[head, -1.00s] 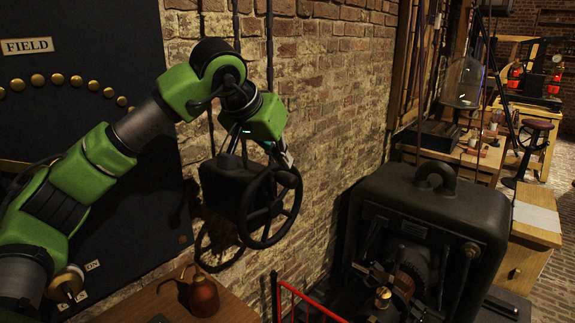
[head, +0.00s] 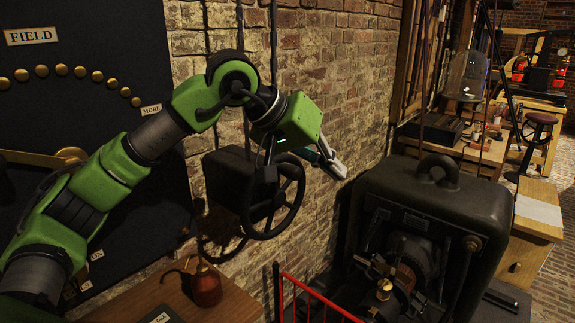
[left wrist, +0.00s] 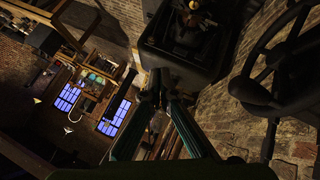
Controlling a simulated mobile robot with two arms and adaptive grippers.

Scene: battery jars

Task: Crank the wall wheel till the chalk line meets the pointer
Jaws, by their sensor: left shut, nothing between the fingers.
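The black spoked wall wheel (head: 297,207) stands out from a dark box (head: 225,178) on the brick wall. It also shows at the right of the left wrist view (left wrist: 245,83), beside the fingers and not between them. My left gripper (head: 338,168) is shut and empty, to the right of the wheel's upper rim and apart from it in the head view. Its fingers show in the left wrist view (left wrist: 160,92). I cannot make out a chalk line or a pointer. The wheel's upper part is partly hidden by my gripper. My right gripper is in neither view.
A large dark machine (head: 440,205) with a top loop stands right of the wheel. A red railing (head: 315,295) is below. A wooden table (head: 150,300) with a copper oil can (head: 206,288) is at lower left. A black panel (head: 90,95) is behind my arm.

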